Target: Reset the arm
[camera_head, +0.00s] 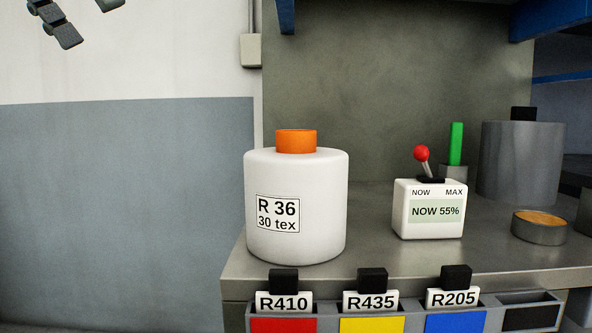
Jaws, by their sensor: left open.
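My left gripper (88,20) shows at the top left edge of the head view. Its two dark fingers are apart, with nothing between them, in front of the pale wall. Most of the left arm is out of the picture. A white bobbin (325,200) with an orange top and a label "R 36 30 tex" stands upright on the grey table (380,262), well to the right of and below the gripper. My right gripper is not in view.
A white box (428,222) reading "NOW 55%" has a red-knobbed lever. Behind it are a green stick (456,143) and a grey cylinder (520,165); a round tin (539,232) stands right. Labelled, coloured slots line the front edge. The wall area left is clear.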

